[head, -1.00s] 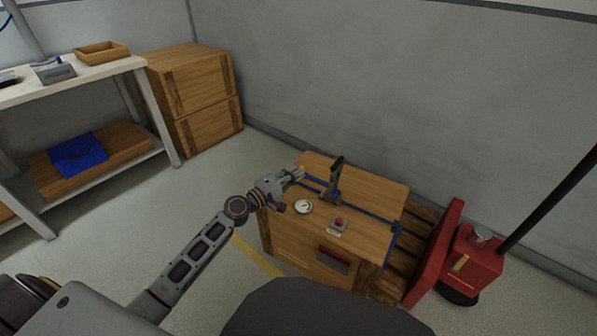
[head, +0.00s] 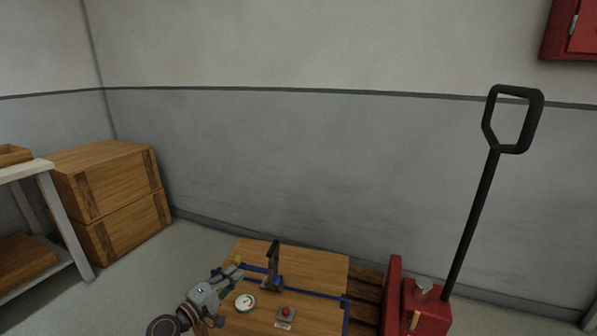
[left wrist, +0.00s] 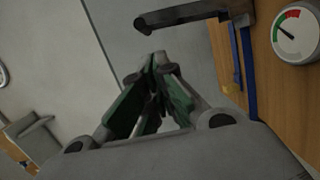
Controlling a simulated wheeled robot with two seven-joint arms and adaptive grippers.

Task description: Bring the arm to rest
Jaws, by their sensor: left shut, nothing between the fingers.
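My left gripper (head: 232,272) is at the left edge of the wooden crate's top (head: 315,268) in the head view. In the left wrist view its green-padded fingers (left wrist: 154,62) are together with nothing between them. A dark upright lever (head: 273,262) stands on the crate by the blue strap, to the right of the fingertips. It also shows near the fingers in the left wrist view (left wrist: 185,14). A round gauge (head: 245,302) and a red button on a grey box (head: 286,312) are on the crate top. My right gripper is not in view.
A red pallet jack (head: 428,312) with a tall black handle (head: 472,215) stands right of the crate. Two stacked wooden boxes (head: 112,200) and a white-framed workbench (head: 62,225) are at the left. A grey wall (head: 300,150) closes off the back.

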